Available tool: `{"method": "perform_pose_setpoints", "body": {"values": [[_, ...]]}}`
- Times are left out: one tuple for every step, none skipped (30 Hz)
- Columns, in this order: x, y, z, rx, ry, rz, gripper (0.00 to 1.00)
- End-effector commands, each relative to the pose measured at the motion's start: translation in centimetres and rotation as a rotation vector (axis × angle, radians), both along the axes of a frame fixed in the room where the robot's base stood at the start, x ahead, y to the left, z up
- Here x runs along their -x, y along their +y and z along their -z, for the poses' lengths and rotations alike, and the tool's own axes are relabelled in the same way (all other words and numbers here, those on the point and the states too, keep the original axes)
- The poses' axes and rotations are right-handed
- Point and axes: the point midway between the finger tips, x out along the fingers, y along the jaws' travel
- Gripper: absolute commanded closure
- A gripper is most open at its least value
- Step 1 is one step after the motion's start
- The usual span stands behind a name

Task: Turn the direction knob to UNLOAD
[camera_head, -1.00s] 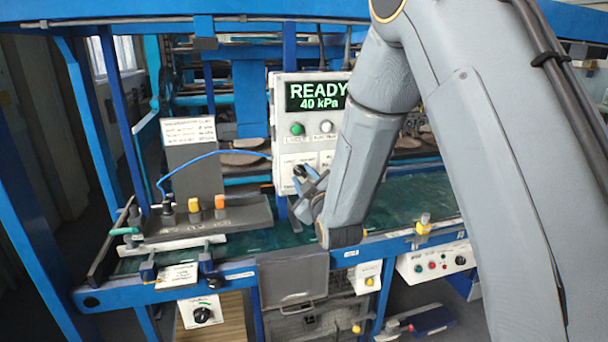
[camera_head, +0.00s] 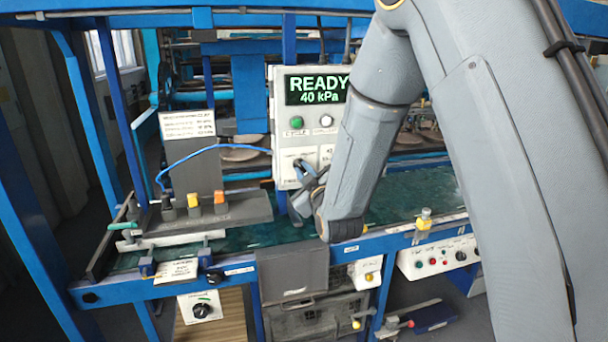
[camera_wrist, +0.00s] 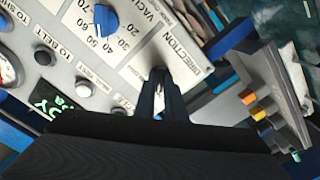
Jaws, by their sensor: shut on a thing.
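The control box (camera_head: 284,110) stands behind the belt, and its screen (camera_head: 316,90) reads READY 40 kPa. In the wrist view the panel carries the word DIRECTION (camera_wrist: 168,50). The direction knob (camera_wrist: 157,72) is small and dark below that word, mostly hidden between my fingers. My gripper (camera_wrist: 161,88) is shut on it; it also shows in the head view (camera_head: 304,186) at the lower part of the box. The knob's pointer and the UNLOAD mark cannot be made out.
A blue vacuum knob (camera_wrist: 104,20) with a number scale sits beside the direction knob. A green button (camera_head: 297,123) and a white button (camera_head: 326,121) are under the screen. A grey block with orange and yellow pieces (camera_head: 219,198) stands left of my gripper.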

Motion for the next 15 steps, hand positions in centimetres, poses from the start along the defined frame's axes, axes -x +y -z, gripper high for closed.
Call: {"method": "perform_pose_setpoints", "body": {"values": [[-0.07,0.05,0.14,-0.031,0.006,-0.001,1.0],[-0.07,0.04,0.15,-0.051,0.012,-0.001,1.0],[-0.08,0.05,0.15,-0.081,0.02,-0.001,1.0],[-0.08,0.06,0.17,-0.106,0.027,-0.001,1.0],[-0.08,0.06,0.21,-0.13,0.035,0.0,1.0],[-0.07,0.06,0.24,-0.165,0.044,-0.001,1.0],[-0.06,0.07,0.22,-0.192,0.052,-0.001,1.0],[-0.06,0.07,0.21,-0.22,0.06,-0.001,1.0],[-0.06,0.08,0.25,-0.256,0.071,-0.002,1.0],[-0.06,0.08,0.28,-0.284,0.08,-0.001,1.0],[-0.07,0.08,0.24,-0.311,0.087,-0.002,1.0],[-0.07,0.09,0.21,-0.349,0.097,-0.001,1.0],[-0.07,0.1,0.23,-0.376,0.105,-0.001,1.0],[-0.07,0.1,0.23,-0.404,0.113,-0.001,1.0],[-0.06,0.1,0.22,-0.44,0.124,-0.002,1.0]]}}
